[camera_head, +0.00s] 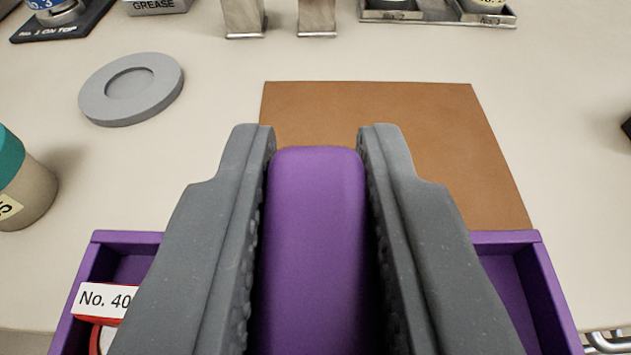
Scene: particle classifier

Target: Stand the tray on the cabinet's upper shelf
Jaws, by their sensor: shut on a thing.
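The purple tray (95,262) shows at the bottom of the view, with its rim and corners on both sides of my gripper. My gripper (317,140) is shut on the tray's raised purple handle (315,225), one grey finger against each side. A red item with a white "No. 40" label (104,299) is in the tray's left part. My fingers hide much of the tray's middle. The cabinet and its upper shelf are not in view.
A brown mat (400,125) lies on the pale bench (215,90) beyond the tray. A grey disc (130,88) lies left, near a teal-topped container (22,185). Metal posts (317,15), a grease box (157,5) and a metal rack (437,14) stand at the back.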

